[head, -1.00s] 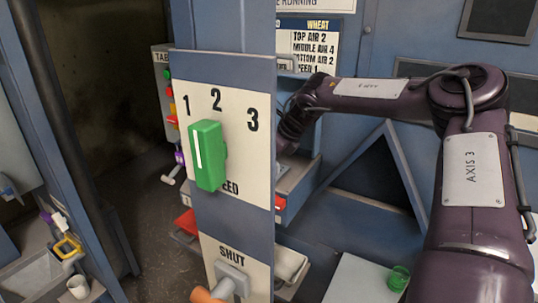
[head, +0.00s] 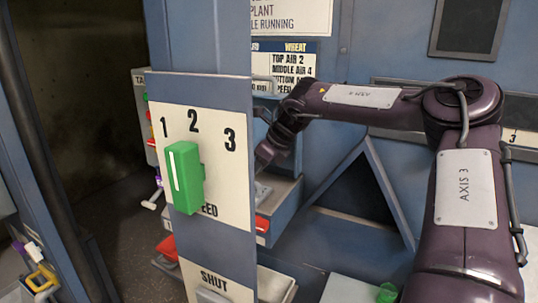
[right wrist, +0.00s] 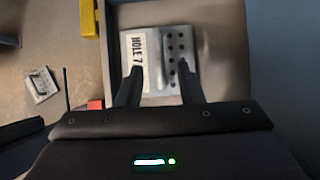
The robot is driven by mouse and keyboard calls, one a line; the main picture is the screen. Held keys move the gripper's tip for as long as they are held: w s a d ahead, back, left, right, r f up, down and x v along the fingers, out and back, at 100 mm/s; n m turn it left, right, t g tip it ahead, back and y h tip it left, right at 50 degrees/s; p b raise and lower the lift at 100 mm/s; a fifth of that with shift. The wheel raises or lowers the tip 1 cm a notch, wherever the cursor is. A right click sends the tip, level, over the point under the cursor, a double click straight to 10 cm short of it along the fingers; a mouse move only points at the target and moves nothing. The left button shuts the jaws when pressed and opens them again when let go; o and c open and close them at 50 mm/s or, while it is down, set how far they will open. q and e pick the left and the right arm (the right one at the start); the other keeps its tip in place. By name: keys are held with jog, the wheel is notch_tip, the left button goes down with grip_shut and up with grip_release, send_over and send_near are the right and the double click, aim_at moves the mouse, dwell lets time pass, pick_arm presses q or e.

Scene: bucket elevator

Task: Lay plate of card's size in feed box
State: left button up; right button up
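A grey plate marked "HOLE 7" (right wrist: 135,50), with a raised handle and rows of holes, lies in a blue-edged box with a beige inside (right wrist: 222,50) in the right wrist view. My right gripper (right wrist: 159,68) is over it, its fingers apart on either side of the handle. In the head view, my right gripper (head: 270,152) reaches over a blue box (head: 284,212), partly hidden by the switch panel. The wheat card (head: 292,72) shows top air 2 and middle air 4; its lower lines are partly covered. My left gripper is not in view.
The speed panel with a green knob (head: 184,178) stands close in front. Another small plate (right wrist: 40,85) lies left of the box in the right wrist view. A green cup (head: 386,293) stands on a pale surface at the lower right. Red trays sit low behind the panel.

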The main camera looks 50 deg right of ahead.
jog(key=b+v, duration=0.1)
jog(key=v, duration=0.6)
jog(key=shift+s+r, duration=0.2)
jog(key=shift+r, duration=0.15)
jog(key=shift+f, duration=0.1)
